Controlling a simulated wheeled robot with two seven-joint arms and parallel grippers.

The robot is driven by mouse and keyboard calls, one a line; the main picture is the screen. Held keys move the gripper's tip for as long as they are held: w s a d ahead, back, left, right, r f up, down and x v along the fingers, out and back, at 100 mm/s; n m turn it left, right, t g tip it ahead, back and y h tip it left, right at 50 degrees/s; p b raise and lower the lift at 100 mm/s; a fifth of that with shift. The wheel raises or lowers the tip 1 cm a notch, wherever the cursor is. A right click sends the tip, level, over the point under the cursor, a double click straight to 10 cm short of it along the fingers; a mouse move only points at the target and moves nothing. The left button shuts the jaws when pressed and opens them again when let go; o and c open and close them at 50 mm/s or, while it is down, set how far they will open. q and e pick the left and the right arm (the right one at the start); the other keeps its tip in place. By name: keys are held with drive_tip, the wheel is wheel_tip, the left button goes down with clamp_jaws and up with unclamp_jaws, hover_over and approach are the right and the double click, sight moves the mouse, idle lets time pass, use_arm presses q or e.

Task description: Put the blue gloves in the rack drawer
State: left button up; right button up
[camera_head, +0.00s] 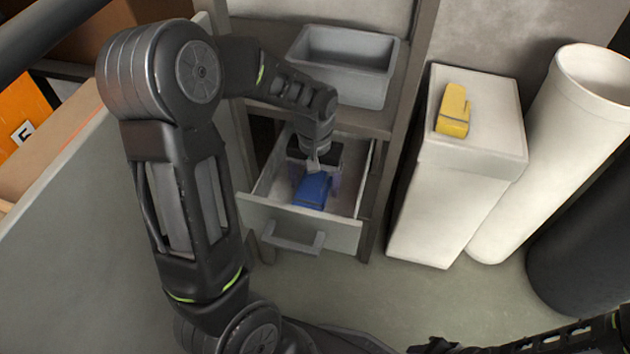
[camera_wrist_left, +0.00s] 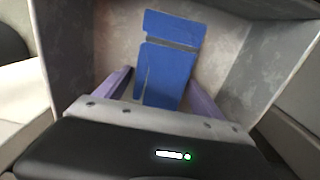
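The blue gloves (camera_head: 313,190) lie inside the open rack drawer (camera_head: 300,227) in the head view. In the left wrist view the blue gloves (camera_wrist_left: 165,75) lie flat against the drawer's light floor. My left gripper (camera_head: 315,178) reaches down into the drawer over the gloves. Its two purple fingers (camera_wrist_left: 160,88) stand apart, one on each side of the gloves, with a small gap at the left finger. I see no clear grip on the gloves. My right gripper is not seen; only dark arm parts show at the lower right of the head view.
A grey open bin (camera_head: 345,65) stands on the shelf above the drawer. A yellow folded item (camera_head: 453,110) lies on a white lidded bin (camera_head: 455,190) at the right. A white cylinder (camera_head: 545,160) and a dark one (camera_head: 590,240) stand beyond it. A grey panel (camera_head: 80,230) is at the left.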

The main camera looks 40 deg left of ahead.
sight(315, 184)
use_arm(q)
drive_tip(key=shift+o, duration=0.7)
drive_tip(key=shift+r, duration=0.6)
wheel_tip(315, 184, up, 11)
drive_tip(key=p, duration=0.4)
drive_tip(key=shift+r, duration=0.1)
idle(0.5)
